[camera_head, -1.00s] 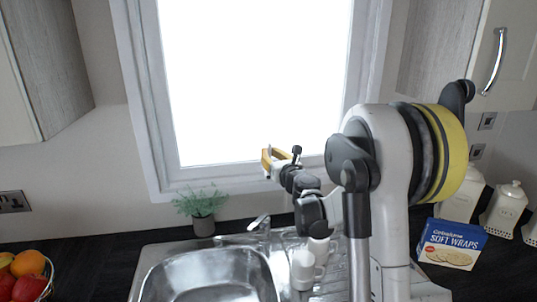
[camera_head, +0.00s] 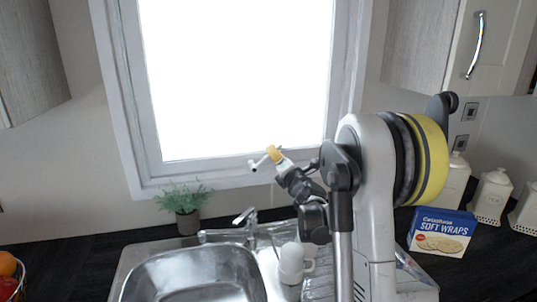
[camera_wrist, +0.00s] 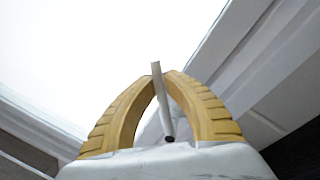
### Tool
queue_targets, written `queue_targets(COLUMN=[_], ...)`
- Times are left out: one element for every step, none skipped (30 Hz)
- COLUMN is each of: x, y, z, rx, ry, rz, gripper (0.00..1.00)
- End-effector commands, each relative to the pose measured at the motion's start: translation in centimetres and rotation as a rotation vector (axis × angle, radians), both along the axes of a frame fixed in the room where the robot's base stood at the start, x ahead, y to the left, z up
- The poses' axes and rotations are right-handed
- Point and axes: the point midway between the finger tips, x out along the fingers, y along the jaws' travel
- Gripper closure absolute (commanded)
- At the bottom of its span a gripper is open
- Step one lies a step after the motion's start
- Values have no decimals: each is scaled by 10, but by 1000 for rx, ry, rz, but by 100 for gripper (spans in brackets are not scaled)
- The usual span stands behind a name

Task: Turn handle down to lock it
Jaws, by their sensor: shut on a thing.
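The window handle (camera_head: 259,163) is a small pale lever at the bottom of the window frame. In the head view it sticks out to the left of my gripper (camera_head: 272,153), tilted slightly down at its left end. My gripper's yellow fingers are closed around it. In the wrist view the handle (camera_wrist: 161,105) is a thin grey bar passing between the two fingertips of my gripper (camera_wrist: 161,74), its dark round end towards the camera. The handle's base is not clearly visible.
The window frame (camera_head: 122,95) surrounds bright glass. Below are a steel sink (camera_head: 150,270), a tap (camera_head: 246,216), a potted plant (camera_head: 187,222) and a white mug (camera_head: 291,262). A soft wraps box (camera_head: 441,232) and white canisters (camera_head: 491,198) stand at the right.

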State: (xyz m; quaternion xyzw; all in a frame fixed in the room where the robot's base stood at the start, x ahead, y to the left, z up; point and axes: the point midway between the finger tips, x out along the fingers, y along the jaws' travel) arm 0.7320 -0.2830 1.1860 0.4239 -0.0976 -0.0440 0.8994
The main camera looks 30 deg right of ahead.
Motion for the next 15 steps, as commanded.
queue_targets(x=[-1, -1, -2, -2, -3, -3, -3, -4, -4, -4, -5, -5, -5, -5, -5], y=[-3, -4, -6, -7, -8, -10, -11, -12, -13, -14, -14, -15, -16, -16, -17], z=[-7, -9, -12, -15, -17, -20, -22, -24, -27, -29, -31, -34, -36, -38, -41], rx=[42, 69, 106, 134, 160, 198, 224, 251, 286, 312, 337, 369, 393, 416, 445], ry=[-12, -20, -30, -38, -46, -56, -64, -72, -82, -89, -97, -106, -112, -119, -127], rz=[0, 0, 0, 0, -1, -1, -1, -1, -1, 0, 0, 0, 0, -1, 0], gripper=[100, 100, 100, 100, 100, 100, 100, 100, 100, 100, 100, 100, 100, 100, 100])
